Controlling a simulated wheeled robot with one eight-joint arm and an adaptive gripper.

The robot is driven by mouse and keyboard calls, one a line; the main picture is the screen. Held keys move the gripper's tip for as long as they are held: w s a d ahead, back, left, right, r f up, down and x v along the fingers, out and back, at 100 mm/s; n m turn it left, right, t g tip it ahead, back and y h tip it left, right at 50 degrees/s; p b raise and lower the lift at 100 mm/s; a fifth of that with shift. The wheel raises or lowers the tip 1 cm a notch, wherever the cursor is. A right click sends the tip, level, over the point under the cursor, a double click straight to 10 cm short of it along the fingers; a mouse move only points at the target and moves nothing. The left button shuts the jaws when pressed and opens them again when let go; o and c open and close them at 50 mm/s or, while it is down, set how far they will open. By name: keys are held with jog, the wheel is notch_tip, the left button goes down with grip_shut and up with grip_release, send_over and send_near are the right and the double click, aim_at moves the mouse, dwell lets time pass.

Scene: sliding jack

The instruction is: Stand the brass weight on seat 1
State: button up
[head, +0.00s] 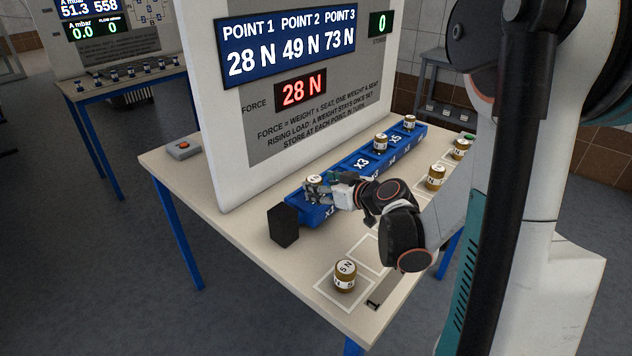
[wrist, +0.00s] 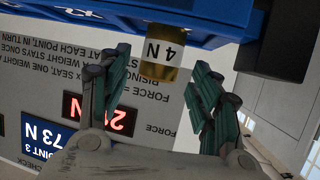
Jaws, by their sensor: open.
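A brass weight (head: 314,184) with a white label stands at the near end of the blue rail (head: 335,178), at the seat marked x1. In the wrist view this brass weight (wrist: 162,58) reads 4 N and appears upside down against the blue rail (wrist: 200,18). My gripper (head: 322,190) is open around it, with a finger to each side and visible gaps between fingers and weight. My gripper also shows in the wrist view (wrist: 160,92). The weight's base on the seat is partly hidden by my fingers in the head view.
Other brass weights stand on the rail (head: 380,143) (head: 409,122) and on the table's right side (head: 435,177) (head: 460,149). A 5 N weight (head: 345,276) stands in a front marked square. A black block (head: 283,225) adjoins the rail's near end. The force display (head: 301,91) reads 28 N.

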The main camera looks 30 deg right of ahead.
jog(key=p+v, duration=0.1)
jog(key=v, duration=0.7)
jog(key=shift+p, duration=0.4)
